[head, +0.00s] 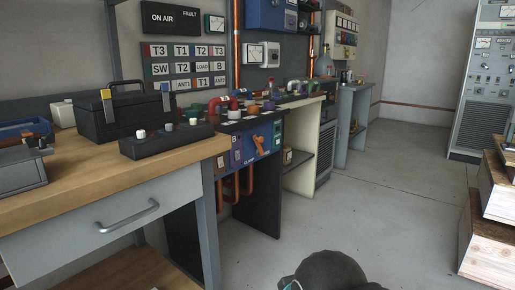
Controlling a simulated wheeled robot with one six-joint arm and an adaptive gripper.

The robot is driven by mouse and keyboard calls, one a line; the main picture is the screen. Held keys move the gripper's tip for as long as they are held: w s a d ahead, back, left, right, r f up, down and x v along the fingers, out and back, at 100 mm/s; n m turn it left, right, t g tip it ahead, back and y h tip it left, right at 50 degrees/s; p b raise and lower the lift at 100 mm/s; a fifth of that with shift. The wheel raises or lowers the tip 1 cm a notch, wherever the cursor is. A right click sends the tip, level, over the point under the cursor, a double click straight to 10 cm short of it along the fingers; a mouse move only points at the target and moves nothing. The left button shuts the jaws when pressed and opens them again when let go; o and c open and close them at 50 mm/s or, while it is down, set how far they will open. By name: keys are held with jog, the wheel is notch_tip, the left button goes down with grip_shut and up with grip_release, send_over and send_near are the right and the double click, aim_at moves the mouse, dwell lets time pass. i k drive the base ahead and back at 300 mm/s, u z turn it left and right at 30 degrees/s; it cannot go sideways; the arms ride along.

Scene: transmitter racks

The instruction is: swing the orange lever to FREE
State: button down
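The orange lever (258,144) is on the blue front panel (266,134) of a black-sided bench unit, near the middle of the head view. It looks tilted, with its upper end toward the left. A small white label (249,161) sits below it and seems to read CLAMP. I cannot read a FREE mark at this size. My gripper is not in view. A dark rounded part at the bottom edge looks like my own arm, well below and nearer than the lever.
A wooden-topped bench (105,185) with a drawer handle (127,214) fills the left, with a black toolbox (125,110) on it. Copper pipes (236,187) hang below the panel. Wooden crates (490,215) stand at right. Grey floor (370,190) between is clear.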

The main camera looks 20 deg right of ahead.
aim_at(256, 140)
jog(key=k, duration=0.55)
jog(key=u, duration=0.4)
jog(key=i, duration=1.45)
jog(key=z, duration=0.5)
